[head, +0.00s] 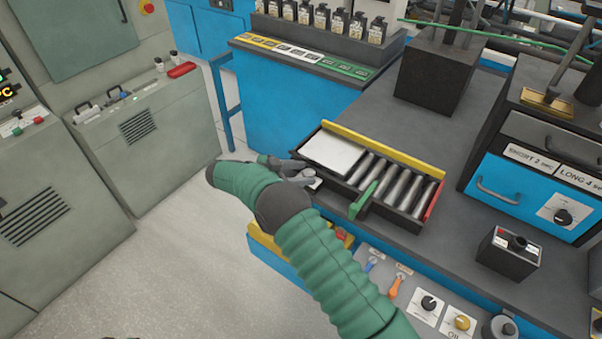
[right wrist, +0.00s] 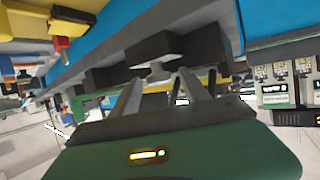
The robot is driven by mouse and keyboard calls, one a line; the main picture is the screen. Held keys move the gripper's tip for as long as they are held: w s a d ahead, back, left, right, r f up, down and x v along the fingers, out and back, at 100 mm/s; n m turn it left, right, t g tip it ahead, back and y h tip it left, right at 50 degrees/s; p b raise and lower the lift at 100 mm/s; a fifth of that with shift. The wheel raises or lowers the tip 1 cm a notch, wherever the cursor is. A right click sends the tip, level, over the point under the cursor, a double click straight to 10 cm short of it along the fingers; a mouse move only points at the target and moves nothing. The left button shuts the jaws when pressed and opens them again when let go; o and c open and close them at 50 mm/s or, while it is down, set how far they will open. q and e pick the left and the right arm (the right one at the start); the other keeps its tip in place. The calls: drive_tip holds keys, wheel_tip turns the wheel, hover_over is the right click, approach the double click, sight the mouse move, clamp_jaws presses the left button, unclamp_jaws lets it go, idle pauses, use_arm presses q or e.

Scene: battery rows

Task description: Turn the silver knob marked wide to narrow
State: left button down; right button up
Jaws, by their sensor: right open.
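In the right wrist view a silver knob (right wrist: 155,72) sits under a black block, just beyond the tips of my right gripper (right wrist: 158,84). The gripper's two fingers are apart, one to each side of the knob; I cannot tell whether they touch it. In the head view my right gripper (head: 298,170) is at the left end of a tray of rollers (head: 361,209), with a small pale piece (head: 314,183) by its fingers. No wide or narrow marking is readable. My left gripper is not in view.
The tray has a yellow back rail (head: 375,146), a green divider (head: 364,199) and a red end. A black box (head: 509,253) stands to the right. The front panel below carries an orange lever (head: 395,287), a black knob (head: 428,303) and a yellow knob (head: 462,322).

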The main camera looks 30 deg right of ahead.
sight(307, 173)
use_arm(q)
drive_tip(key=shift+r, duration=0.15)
use_arm(e)
drive_tip(key=shift+s, duration=0.1)
